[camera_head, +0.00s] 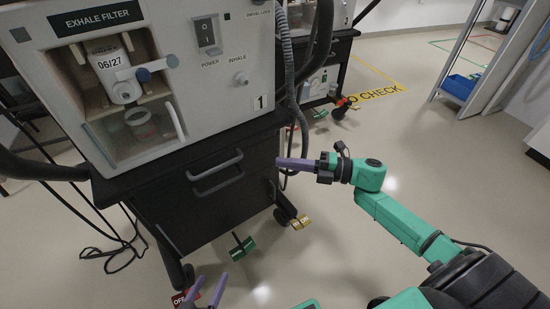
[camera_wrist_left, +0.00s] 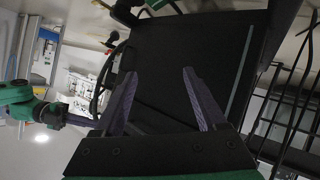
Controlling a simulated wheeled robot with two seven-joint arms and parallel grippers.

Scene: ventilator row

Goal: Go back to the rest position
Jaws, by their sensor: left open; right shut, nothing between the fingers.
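My left gripper (camera_head: 208,286) shows at the bottom of the head view, its two purple fingers spread and empty, low in front of the ventilator cart. In the left wrist view the open fingers (camera_wrist_left: 158,75) point at the dark cart body (camera_wrist_left: 165,50), with nothing between them. My right gripper (camera_head: 280,163) is shut and empty at the cart's right side, beside the drawer front. I cannot tell whether it touches the cart. Its green arm (camera_head: 400,220) reaches in from the right and also shows at the left wrist view's left edge (camera_wrist_left: 18,95).
Ventilator 1 (camera_head: 215,95) stands on the black cart (camera_head: 215,205), with a filter marked 06/27 (camera_head: 115,72) in its open bay. A grey hose (camera_head: 288,80) hangs at its right. Cables lie on the floor at left. Another cart (camera_head: 325,75) stands behind.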

